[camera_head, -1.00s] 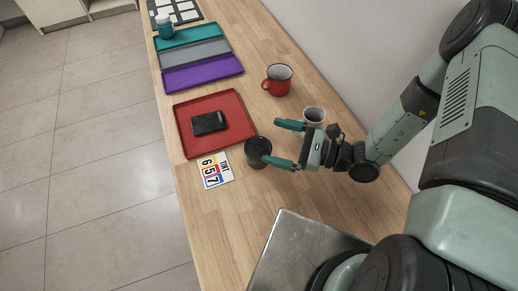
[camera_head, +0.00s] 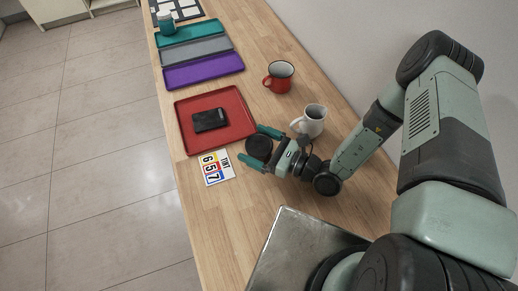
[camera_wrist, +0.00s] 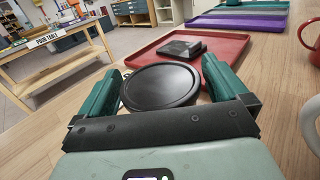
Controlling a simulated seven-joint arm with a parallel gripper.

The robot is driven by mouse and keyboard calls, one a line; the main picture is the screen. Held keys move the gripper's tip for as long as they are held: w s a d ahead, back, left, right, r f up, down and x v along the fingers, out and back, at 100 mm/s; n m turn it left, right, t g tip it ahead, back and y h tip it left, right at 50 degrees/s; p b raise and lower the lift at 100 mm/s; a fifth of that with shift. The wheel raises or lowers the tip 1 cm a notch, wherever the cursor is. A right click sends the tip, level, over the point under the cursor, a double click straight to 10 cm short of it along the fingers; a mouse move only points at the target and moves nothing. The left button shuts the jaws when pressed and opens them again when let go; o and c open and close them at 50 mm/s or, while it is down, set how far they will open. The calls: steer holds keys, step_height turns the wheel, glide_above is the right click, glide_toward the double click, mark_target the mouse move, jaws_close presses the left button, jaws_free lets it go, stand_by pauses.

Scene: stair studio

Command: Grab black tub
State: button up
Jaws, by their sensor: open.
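The black tub (camera_head: 259,147) stands upright on the wooden table, just right of the red tray's near corner. Its round black lid (camera_wrist: 160,86) fills the middle of the wrist view. My gripper (camera_head: 262,147) is open, with one green finger on each side of the tub. In the wrist view the tub sits between the two fingers (camera_wrist: 163,92), with its lower part hidden. I cannot tell whether either finger touches it.
A red tray (camera_head: 242,129) holding a black flat object (camera_head: 210,120) lies beyond the tub. A number card (camera_head: 217,167) lies to the left. Purple, grey and teal trays lie beyond.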

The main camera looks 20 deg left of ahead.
steer(key=shift+c, duration=0.2)
steer(key=c, duration=1)
steer(key=shift+r, duration=0.1)
